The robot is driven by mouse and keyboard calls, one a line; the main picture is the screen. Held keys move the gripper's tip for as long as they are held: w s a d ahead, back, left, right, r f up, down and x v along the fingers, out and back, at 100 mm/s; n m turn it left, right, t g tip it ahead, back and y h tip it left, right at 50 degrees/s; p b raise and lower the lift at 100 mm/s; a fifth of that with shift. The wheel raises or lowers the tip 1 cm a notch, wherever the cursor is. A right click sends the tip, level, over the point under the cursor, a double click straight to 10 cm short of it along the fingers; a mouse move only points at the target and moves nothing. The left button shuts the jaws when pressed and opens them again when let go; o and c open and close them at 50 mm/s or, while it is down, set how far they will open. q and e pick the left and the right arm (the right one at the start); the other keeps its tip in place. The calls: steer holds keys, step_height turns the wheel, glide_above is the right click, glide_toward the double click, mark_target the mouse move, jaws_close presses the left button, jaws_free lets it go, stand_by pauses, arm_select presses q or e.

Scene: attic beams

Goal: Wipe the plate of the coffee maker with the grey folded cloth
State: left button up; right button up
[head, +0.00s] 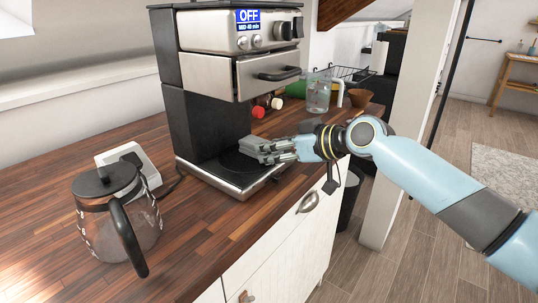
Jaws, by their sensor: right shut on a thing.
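The coffee maker (205,125) stands on the wooden counter, black and steel, with a display reading OFF. Its dark round plate (228,172) lies low in the base, partly covered by the cloth and my gripper. The grey folded cloth (254,145) is at the plate's right side, in the tips of my right gripper (268,153). My right gripper is shut on it, reaching in from the right. I cannot tell whether the cloth touches the plate. My left gripper is not in view.
A glass coffee pot (120,212) with a black lid and handle stands on the counter at the front left. A white socket box (130,162) is behind it. A clear jug (319,92), a brown pot (360,97) and a wire rack (352,74) stand behind my right gripper.

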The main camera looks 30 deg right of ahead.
mark_target(259, 172)
steer(key=shift+w+d, duration=0.1)
steer(key=shift+d, duration=0.25)
steer(key=shift+s+a+p, duration=0.3)
steer(key=shift+a, duration=0.45)
steer(key=shift+s+a+f, duration=0.1)
steer(key=shift+s+a, duration=0.2)
steer(key=shift+a, duration=0.4)
steer(key=shift+s+a, duration=0.1)
steer(key=shift+a, duration=0.05)
steer(key=shift+s+a+p, duration=0.25)
steer(key=shift+a+p, duration=0.2)
steer(key=shift+a, duration=0.2)
steer(key=shift+s+a+p, duration=0.25)
steer(key=shift+a+p, duration=0.15)
steer(key=shift+a, duration=0.2)
